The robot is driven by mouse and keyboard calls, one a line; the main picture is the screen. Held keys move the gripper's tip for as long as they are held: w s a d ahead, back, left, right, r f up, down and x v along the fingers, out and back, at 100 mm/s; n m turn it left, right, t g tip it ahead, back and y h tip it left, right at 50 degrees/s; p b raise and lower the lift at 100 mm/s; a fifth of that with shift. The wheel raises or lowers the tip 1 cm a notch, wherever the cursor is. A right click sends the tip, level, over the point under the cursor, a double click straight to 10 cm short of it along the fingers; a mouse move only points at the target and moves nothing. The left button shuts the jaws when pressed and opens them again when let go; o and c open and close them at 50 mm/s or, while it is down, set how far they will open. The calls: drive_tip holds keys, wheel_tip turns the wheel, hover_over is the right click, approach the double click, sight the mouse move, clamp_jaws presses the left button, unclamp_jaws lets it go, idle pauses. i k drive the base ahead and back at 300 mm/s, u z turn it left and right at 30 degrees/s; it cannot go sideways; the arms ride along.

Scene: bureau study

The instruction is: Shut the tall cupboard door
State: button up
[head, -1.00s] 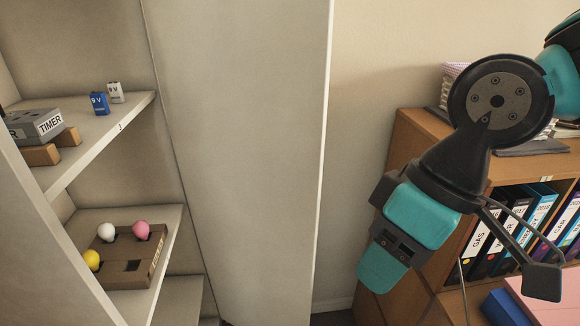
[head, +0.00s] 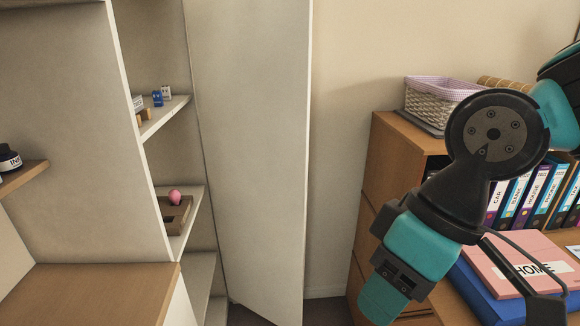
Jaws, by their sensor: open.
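The tall cupboard door (head: 255,140) is a plain pale panel in the middle of the head view. It stands wide open, with its free edge (head: 307,150) to the right and its other side along the cupboard opening. The cupboard's inside and shelves (head: 165,118) show to its left. My gripper (head: 465,306) is at the lower right, pointing down, with its jaws open and empty. In the picture it is right of the door's free edge and apart from it.
A wooden bookcase (head: 395,170) with a basket (head: 435,100) and binders stands behind my arm. A wooden surface (head: 90,295) is at lower left. Wall and floor show between door and bookcase.

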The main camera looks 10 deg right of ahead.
sight(251, 60)
drive_tip(key=u, duration=0.35)
drive_tip(key=i, duration=1.15)
drive_tip(key=z, duration=0.5)
